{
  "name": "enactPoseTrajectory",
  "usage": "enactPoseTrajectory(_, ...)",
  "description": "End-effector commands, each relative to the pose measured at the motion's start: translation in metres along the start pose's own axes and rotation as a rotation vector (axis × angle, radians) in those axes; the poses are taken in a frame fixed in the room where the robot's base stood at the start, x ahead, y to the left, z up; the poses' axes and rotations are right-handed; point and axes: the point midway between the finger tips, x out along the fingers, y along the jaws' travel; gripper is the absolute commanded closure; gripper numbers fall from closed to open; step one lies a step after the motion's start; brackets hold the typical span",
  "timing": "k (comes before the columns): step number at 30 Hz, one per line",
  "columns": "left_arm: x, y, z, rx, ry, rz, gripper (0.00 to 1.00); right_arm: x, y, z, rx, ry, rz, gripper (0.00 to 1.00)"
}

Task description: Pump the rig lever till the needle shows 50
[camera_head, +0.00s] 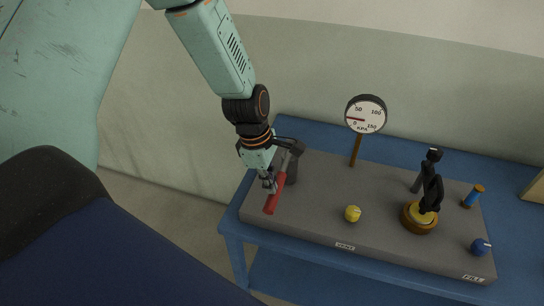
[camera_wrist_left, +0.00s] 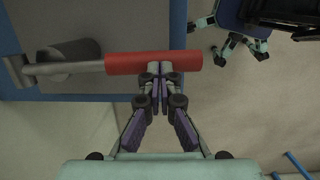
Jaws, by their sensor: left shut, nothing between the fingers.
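The rig lever's red handle (camera_head: 275,195) sticks out toward the front at the left end of the grey rig top, on a metal arm from a dark post (camera_head: 292,168). It also shows in the left wrist view (camera_wrist_left: 125,63), running across the picture. My left gripper (camera_head: 269,184) is at the handle, fingers shut together with nothing between them; in the wrist view the fingertips (camera_wrist_left: 160,73) overlap the handle's edge. I cannot tell whether they touch it. The round kPa gauge (camera_head: 366,114) stands behind; its red needle points left, between 0 and 50, nearer 0. My right gripper is not in view.
The rig sits on a blue table (camera_head: 232,222). A pale wall is behind.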

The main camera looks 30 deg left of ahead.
Motion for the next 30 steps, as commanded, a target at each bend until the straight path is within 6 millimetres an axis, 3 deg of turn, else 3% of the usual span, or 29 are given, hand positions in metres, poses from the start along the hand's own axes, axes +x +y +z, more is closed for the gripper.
enactPoseTrajectory(12,0.025,-0.001,-0.005,0.0,0.001,-0.004,1.0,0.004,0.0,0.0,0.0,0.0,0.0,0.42)
enactPoseTrajectory(30,0.025,-0.006,-0.005,-0.001,0.001,-0.014,1.0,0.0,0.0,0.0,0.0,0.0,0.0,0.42)
